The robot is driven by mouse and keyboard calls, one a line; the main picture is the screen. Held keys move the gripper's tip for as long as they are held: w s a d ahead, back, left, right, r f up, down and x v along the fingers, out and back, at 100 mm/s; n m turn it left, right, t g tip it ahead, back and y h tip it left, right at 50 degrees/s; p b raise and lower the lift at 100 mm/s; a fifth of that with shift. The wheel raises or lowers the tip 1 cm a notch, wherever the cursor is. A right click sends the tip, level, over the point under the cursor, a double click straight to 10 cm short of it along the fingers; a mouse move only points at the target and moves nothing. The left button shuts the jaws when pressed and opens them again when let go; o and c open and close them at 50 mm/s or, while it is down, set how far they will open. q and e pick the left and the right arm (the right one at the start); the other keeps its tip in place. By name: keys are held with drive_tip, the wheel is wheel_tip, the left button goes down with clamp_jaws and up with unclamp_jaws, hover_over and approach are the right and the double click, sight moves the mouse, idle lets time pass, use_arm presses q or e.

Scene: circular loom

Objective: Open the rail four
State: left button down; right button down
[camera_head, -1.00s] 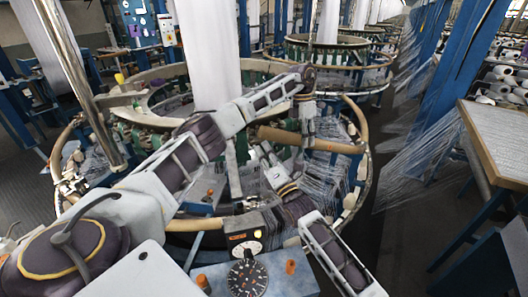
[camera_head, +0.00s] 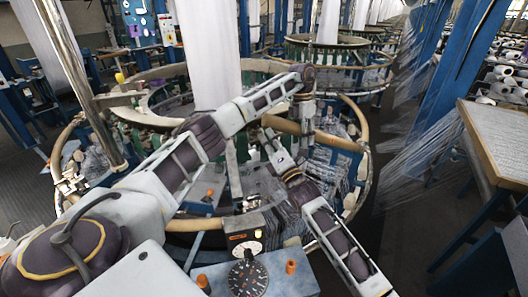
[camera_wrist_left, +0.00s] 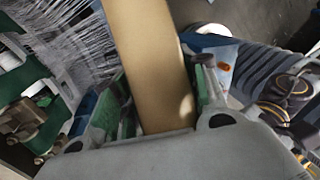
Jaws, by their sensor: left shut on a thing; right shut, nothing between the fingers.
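The tan rail section (camera_head: 340,142) lies across the near right side of the loom ring (camera_head: 75,135) in the head view. My left gripper (camera_head: 303,125) reaches down over it and is shut around it. In the left wrist view the rail (camera_wrist_left: 150,50) runs between the two fingers of my left gripper (camera_wrist_left: 163,105). My right gripper (camera_head: 272,142) is shut and empty, just below and left of the left gripper, close to the rail. Whether it touches the rail I cannot tell.
A control box (camera_head: 255,280) with a black dial (camera_head: 247,279) and orange knobs stands at the near front of the loom. White fabric (camera_head: 208,50) hangs in the ring's middle. A wooden-topped table (camera_head: 500,140) stands at the right, with dark floor between.

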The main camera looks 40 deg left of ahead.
use_arm(q)
drive_tip(key=shift+s+d+f, duration=0.15)
drive_tip(key=shift+d+f, duration=0.05)
drive_tip(key=shift+f, duration=0.15)
drive_tip(key=c, duration=1.1)
unclamp_jaws()
drive_tip(key=shift+o, duration=1.4)
drive_tip(key=shift+r, duration=0.1)
drive_tip(key=shift+a+r, duration=0.1)
drive_tip(key=shift+r, duration=0.05)
drive_tip(key=shift+v, duration=5.95)
